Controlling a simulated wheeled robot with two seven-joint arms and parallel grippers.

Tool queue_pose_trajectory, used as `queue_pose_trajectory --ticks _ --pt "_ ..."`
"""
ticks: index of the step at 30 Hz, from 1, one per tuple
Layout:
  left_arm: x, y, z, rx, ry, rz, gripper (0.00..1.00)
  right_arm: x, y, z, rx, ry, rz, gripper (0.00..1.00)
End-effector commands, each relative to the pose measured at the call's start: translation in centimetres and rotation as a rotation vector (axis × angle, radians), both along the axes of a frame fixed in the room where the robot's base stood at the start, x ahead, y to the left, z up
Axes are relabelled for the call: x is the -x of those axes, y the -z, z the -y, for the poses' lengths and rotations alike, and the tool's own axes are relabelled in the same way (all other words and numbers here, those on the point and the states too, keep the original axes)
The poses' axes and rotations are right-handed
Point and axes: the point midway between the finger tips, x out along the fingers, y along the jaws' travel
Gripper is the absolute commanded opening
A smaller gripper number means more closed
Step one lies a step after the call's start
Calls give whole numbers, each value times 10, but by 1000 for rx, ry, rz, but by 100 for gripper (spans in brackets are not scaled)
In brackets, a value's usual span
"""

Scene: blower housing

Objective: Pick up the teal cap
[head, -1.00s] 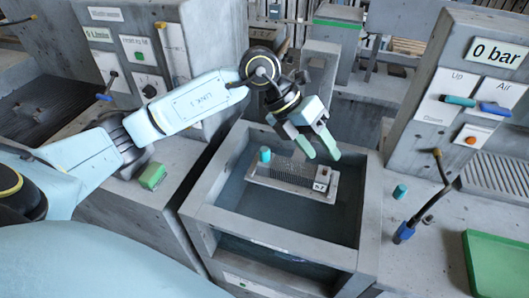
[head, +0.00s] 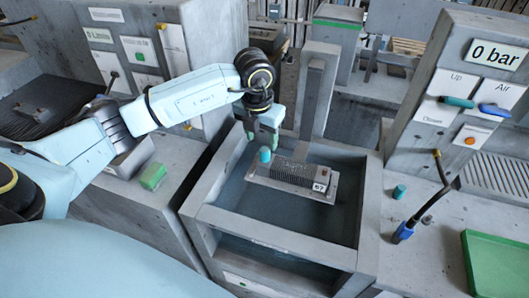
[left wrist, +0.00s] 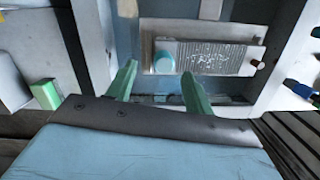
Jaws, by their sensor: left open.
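A teal cap (head: 265,155) stands at the left end of a ribbed grey housing (head: 330,190) inside the open tank (head: 215,215). It also shows in the left wrist view (left wrist: 164,62), where it lies ahead between the fingertips. A second teal cap (head: 399,191) stands on the grey ledge right of the tank. My left gripper (head: 264,138) points down just above the first cap, apart from it as far as I can tell. In the left wrist view, its green fingers (left wrist: 158,78) are spread with nothing between them. My right gripper is not in view.
The tank's raised walls surround the housing, and a grey post (head: 316,95) rises behind it. A green-topped block (head: 152,175) sits on the left bench. A gauge panel (head: 470,75) reading 0 bar, a hose with a blue end (head: 403,232) and a green tray (head: 497,262) are at right.

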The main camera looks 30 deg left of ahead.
Motion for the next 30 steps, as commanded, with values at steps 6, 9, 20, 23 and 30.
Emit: queue_pose_trajectory --ticks 6,9,20,23,30 --pt "-1 30 8 1 2 -7 52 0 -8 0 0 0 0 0" --pt "-3 43 7 2 0 -5 52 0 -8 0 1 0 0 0" --pt "-4 51 7 1 2 -2 48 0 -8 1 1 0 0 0" --pt "-4 50 7 1 2 -2 35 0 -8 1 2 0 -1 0" --pt "-4 50 7 1 1 -2 5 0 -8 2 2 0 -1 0"
